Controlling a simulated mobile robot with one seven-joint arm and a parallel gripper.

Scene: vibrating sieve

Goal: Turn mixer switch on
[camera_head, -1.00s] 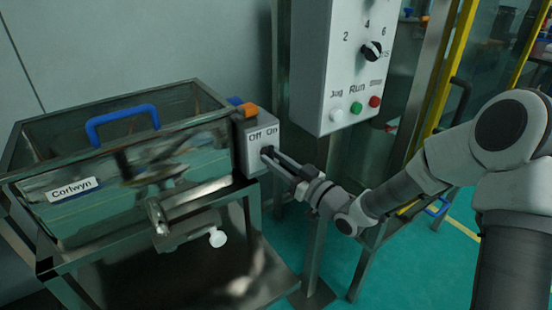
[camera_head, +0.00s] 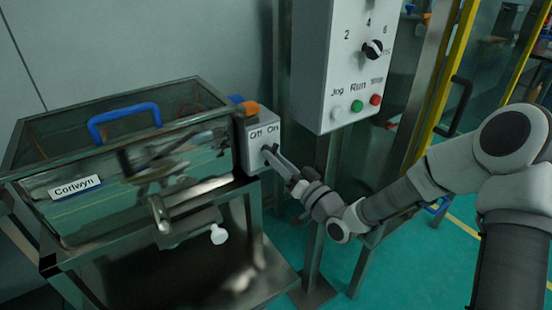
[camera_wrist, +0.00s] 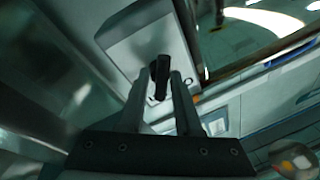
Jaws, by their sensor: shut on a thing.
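The mixer switch box (camera_head: 254,157) is a grey box marked "Off" and "On" on the right side of the glass-walled mixer (camera_head: 200,150). My gripper (camera_head: 270,154) reaches it from the lower right, its fingertips at the front face just below the labels. In the wrist view the box (camera_wrist: 120,50) fills the upper middle. The black switch knob (camera_wrist: 158,75) stands between the two fingertips (camera_wrist: 160,88), and the fingers are shut on it. In the head view the fingers mostly hide the knob.
A control panel (camera_head: 335,75) with a dial and several coloured buttons hangs above and right of my gripper. Its metal post (camera_head: 318,220) stands close to my wrist. The mixer has a blue handle (camera_head: 124,118) on its lid and a front lever (camera_head: 160,215).

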